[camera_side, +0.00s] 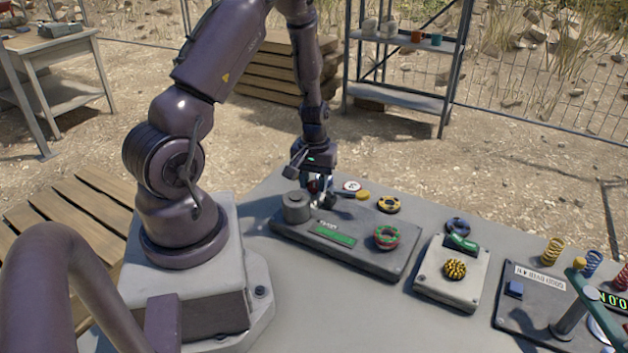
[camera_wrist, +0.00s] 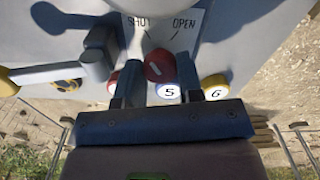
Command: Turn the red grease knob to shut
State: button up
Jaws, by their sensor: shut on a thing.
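The red grease knob (camera_wrist: 160,66) shows between my fingers in the wrist view, with a pale mark on its face. My gripper (camera_wrist: 158,76) has one finger on each side of it and is shut on it. In the side view my gripper (camera_side: 319,188) points down at the back left of the dark panel (camera_side: 350,255); the knob is largely hidden there by my fingers.
A lighter box (camera_side: 450,280) stands to the right.

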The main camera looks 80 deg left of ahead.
aim_at(313, 184)
dwell(0.3)
jog(key=o, duration=0.9)
jog(key=shift+o, duration=0.2)
notch_tip(313, 184, up, 13)
jog(key=s+d+r+m+t, duration=0.2)
jog(key=d+r+m, duration=0.3)
jog(key=d+r, duration=0.3)
jog(key=s+d+r+m+t, duration=0.3)
jog(key=d+r+m, duration=0.3)
jog(key=d, duration=0.8)
notch_tip(313, 184, up, 3)
jog(key=shift+s+d+r+m+t, duration=0.2)
jog(key=shift+s+d+m+t, duration=0.1)
jog(key=shift+s, duration=0.15)
